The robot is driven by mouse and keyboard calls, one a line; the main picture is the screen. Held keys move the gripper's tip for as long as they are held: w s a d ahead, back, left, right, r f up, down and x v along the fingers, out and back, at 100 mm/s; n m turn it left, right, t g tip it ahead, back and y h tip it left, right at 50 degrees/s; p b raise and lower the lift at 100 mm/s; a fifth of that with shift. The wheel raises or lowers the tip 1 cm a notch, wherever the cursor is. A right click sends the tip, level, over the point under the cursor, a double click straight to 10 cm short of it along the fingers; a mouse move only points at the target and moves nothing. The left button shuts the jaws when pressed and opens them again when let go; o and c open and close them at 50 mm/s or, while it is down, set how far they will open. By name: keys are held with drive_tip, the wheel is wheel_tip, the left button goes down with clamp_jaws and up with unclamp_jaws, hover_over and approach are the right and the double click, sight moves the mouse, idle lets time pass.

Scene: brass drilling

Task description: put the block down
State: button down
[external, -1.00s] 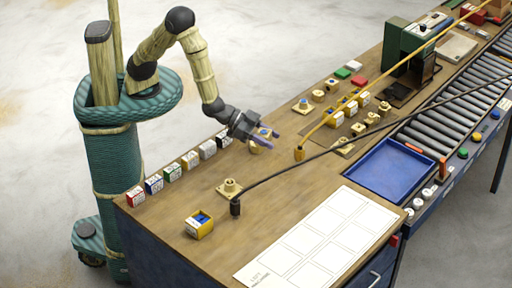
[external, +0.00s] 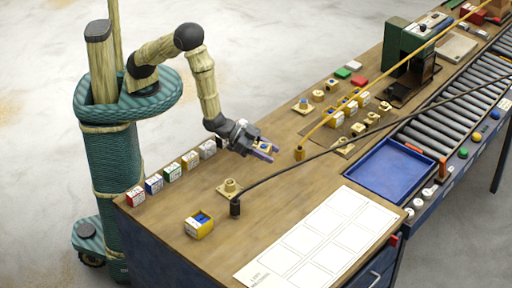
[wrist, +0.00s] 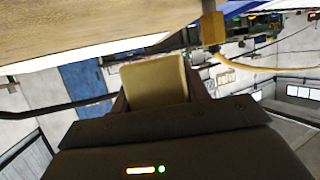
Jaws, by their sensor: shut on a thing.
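My gripper (external: 264,152) is low over the workbench, right of the row of small blocks. It is shut on a brass-yellow block (external: 262,147); a little blue shows on the block in the external view. In the wrist view the block (wrist: 155,82) shows as a plain tan-yellow face between the fingers. I cannot tell whether the block touches the bench top (external: 290,180) or hangs just above it.
Several small coloured blocks (external: 172,172) line the left bench edge. A brass fitting on a plate (external: 229,187) and a yellow block with a blue recess (external: 199,224) stand nearer. A black cable (external: 330,150) and yellow hose (external: 325,122) cross the bench. A blue tray (external: 385,170) lies right.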

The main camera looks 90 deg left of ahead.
drive_tip(key=shift+f+p, duration=0.35)
drive_tip(key=shift+f, duration=1.7)
drive_tip(key=shift+f+b, duration=0.3)
drive_tip(key=shift+b, duration=0.1)
drive_tip(key=shift+f, duration=0.1)
drive_tip(key=shift+s+a+f+b, duration=0.1)
drive_tip(key=shift+f+b, duration=0.1)
drive_tip(key=shift+b, duration=0.1)
